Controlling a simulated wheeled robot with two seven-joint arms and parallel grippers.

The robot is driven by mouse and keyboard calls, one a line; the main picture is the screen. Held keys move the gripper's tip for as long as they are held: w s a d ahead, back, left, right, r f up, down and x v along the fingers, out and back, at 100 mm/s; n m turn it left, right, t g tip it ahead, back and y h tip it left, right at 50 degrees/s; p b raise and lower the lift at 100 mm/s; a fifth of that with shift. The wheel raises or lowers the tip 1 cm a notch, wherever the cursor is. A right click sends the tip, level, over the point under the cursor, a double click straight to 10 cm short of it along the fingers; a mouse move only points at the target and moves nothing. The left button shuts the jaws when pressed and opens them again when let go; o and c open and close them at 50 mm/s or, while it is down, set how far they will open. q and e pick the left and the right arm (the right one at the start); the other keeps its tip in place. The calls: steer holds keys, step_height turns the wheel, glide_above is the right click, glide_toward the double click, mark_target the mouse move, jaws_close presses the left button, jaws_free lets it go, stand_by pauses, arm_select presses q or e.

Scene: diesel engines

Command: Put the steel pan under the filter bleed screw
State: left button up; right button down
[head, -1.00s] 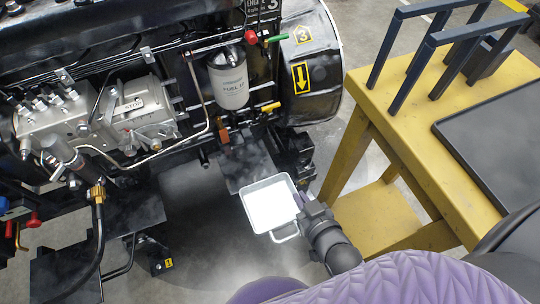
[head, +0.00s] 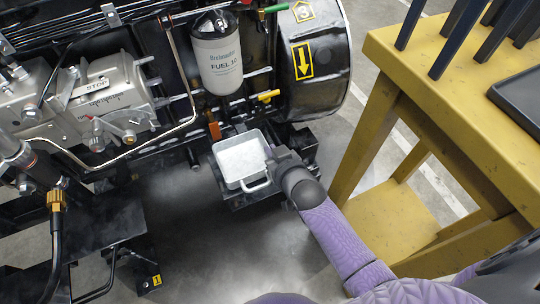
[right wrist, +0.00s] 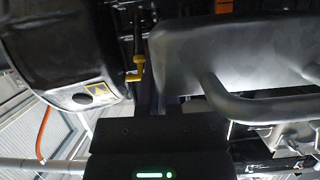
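The steel pan (head: 241,160) is a pale, shallow, empty rectangular pan with a wire loop handle on its near side. In the head view it is level, below the white fuel filter (head: 218,52) and slightly to its right. My right gripper (head: 271,166) is at the pan's right side and appears shut on it; its fingertips are hidden. In the right wrist view the pan's underside and handle (right wrist: 245,105) fill the upper right. I cannot pick out the bleed screw for certain. My left gripper is not in view.
A black engine ledge (head: 262,194) is under the pan; I cannot tell whether they touch. A yellow lever (head: 265,97) and an orange part (head: 214,128) sit between filter and pan. A yellow table (head: 372,125) stands at the right. Floor in front is open.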

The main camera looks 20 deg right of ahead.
steer(key=shift+w+f+b, duration=0.2)
steer(key=shift+f+b, duration=0.15)
steer(key=shift+f, duration=0.6)
steer(key=shift+r, duration=0.35)
steer(key=shift+r+p, duration=0.1)
steer(key=shift+p, duration=0.2)
steer(key=c, duration=0.8)
jaws_free()
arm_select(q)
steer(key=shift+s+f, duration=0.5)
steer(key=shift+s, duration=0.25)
